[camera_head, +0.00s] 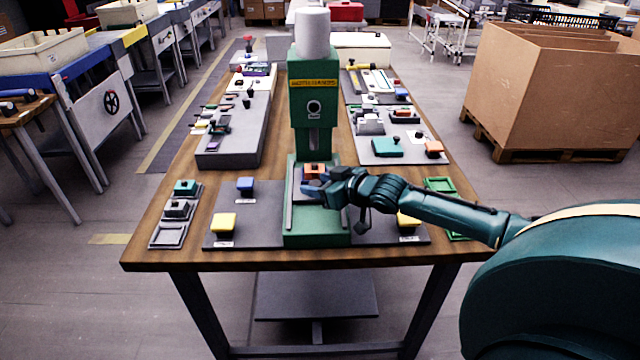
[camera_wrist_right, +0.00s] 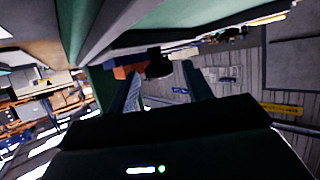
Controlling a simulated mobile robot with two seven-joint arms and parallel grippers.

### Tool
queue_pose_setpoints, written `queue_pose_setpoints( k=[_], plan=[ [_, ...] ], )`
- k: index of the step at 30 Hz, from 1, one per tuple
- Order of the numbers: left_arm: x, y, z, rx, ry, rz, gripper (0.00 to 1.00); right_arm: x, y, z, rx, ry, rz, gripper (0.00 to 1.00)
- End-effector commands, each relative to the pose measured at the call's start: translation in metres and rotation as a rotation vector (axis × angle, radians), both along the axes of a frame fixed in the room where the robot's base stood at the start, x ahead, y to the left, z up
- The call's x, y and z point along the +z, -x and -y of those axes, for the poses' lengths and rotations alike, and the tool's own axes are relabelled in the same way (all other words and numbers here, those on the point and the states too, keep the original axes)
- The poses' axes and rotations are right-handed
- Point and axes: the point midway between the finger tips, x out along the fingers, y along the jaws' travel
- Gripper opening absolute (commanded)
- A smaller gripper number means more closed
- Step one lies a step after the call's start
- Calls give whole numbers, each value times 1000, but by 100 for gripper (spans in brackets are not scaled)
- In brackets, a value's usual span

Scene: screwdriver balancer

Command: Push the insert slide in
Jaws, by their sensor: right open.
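The green press (camera_head: 313,110) stands at the middle of the table, with a white cylinder on top. Its low green base (camera_head: 318,238) reaches toward the front, with grey rails along it. An orange block (camera_head: 314,169) sits on the insert slide between the rails, below the press head. The orange block also shows in the right wrist view (camera_wrist_right: 124,72), beside a black knob (camera_wrist_right: 158,64). My right gripper (camera_head: 312,188) is open just in front of the orange block and hides part of the slide. In the wrist view the knob appears between its fingertips; contact cannot be told. My left gripper is not in view.
Yellow buttons (camera_head: 223,223) stand on grey plates either side of the base, the right one (camera_head: 408,220) partly behind my arm. A blue button (camera_head: 245,186) is at left. Small trays (camera_head: 170,234) line the left edge; green frames (camera_head: 440,185) lie at right.

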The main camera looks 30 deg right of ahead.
Motion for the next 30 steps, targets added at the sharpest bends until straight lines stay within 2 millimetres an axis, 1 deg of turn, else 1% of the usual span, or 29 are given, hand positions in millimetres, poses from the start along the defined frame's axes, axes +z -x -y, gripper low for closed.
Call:
queue_pose_setpoints(
  k=[7,8,25,26,30],
  plan=[
    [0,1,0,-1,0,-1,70,0,0,0,0,0,0,50],
    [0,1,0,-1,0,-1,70,0,0,0,0,0,0,48],
    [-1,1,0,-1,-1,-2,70,0,0,0,0,0,0,2],
    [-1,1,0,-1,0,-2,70,0,0,0,0,0,0,0],
    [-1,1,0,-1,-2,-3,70,0,0,0,0,0,0,0]
  ],
)
